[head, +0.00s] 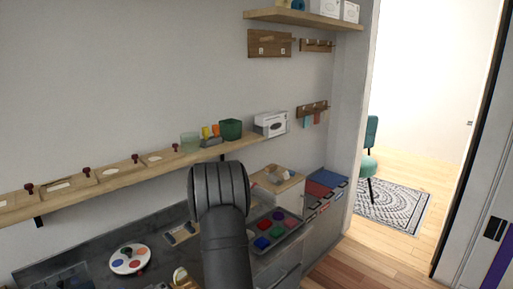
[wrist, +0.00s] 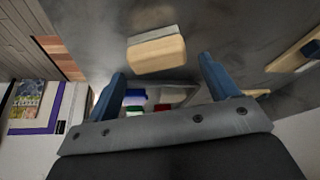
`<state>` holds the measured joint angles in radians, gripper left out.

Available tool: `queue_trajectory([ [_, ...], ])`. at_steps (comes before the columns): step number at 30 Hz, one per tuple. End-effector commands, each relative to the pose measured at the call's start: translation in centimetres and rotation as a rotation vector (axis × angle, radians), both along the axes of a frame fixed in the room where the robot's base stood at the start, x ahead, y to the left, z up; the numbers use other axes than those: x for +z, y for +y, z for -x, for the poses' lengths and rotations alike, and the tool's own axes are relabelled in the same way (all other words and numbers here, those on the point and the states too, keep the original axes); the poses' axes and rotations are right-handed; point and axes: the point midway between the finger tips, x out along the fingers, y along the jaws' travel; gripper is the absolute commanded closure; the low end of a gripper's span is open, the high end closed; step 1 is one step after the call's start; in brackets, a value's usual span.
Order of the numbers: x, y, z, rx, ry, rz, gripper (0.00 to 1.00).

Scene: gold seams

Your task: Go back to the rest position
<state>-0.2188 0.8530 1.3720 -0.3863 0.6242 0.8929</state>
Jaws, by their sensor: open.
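My gripper (wrist: 163,72) shows in the wrist view with its two blue fingers spread apart and nothing between them. A pale wooden block with a grey edge (wrist: 157,52) appears beyond the fingertips, apart from them as far as I can tell. In the head view my dark arm rises in the middle of the picture and hides part of the counter. My gripper's fingers cannot be made out in that view.
A long wooden shelf (head: 110,184) with boxes and cups runs along the wall. On the dark counter lie a round white plate with coloured spots (head: 130,268) and a tray of coloured pieces (head: 292,237). Open floor (head: 345,262) lies at the right.

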Motion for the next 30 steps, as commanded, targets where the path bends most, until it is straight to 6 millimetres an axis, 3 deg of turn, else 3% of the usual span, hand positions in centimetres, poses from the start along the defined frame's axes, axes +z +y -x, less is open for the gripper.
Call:
queue_trajectory([
  [8,-2.5,0.0,0.1,0.000,0.004,0.001,0.20],
  [28,8.9,1.9,4.4,0.001,-0.003,-0.001,0.20],
  [30,7.0,1.5,3.8,-0.001,0.005,0.001,0.20],
])
